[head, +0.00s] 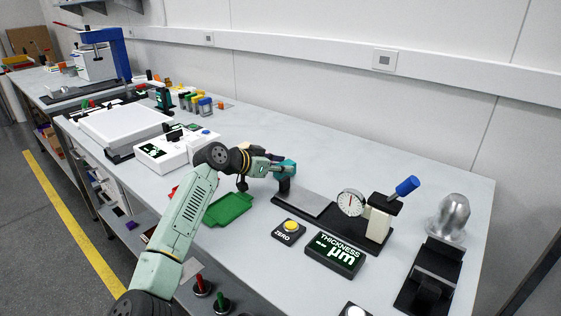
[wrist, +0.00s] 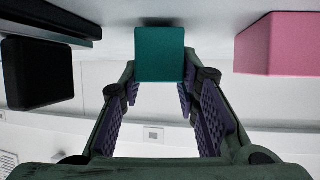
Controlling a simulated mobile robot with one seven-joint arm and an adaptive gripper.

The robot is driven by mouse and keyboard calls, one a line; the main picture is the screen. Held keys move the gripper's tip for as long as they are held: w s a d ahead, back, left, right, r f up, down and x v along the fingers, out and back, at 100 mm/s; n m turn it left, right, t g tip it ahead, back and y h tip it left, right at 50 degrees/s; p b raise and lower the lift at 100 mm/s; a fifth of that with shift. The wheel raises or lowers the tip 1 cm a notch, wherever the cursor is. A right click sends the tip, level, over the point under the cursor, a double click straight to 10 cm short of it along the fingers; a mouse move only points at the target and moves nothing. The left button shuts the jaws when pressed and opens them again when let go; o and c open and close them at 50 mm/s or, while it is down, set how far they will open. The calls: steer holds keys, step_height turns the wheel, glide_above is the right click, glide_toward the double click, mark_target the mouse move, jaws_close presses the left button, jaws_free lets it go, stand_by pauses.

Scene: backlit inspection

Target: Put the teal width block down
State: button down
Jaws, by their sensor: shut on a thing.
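The teal width block (wrist: 160,55) is held between the two fingers of my gripper (wrist: 160,82) in the wrist view, its flat square face toward the camera. In the head view, the teal block (head: 288,167) shows at the end of my arm, beside my gripper (head: 283,177), over the bench just left of the thickness gauge. My gripper is shut on the block. I cannot tell whether the block touches the bench top.
A pink block (wrist: 275,45) stands to the right in the wrist view, and a black object (wrist: 38,75) to the left. On the bench are a green tray (head: 229,209), the dial gauge (head: 351,203), a ZERO button (head: 288,230) and a thickness display (head: 335,255).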

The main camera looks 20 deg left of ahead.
steer(key=shift+f, duration=0.2)
steer(key=c, duration=1.2)
jaws_free()
steer(key=shift+f+b, duration=0.2)
steer(key=shift+b, duration=0.15)
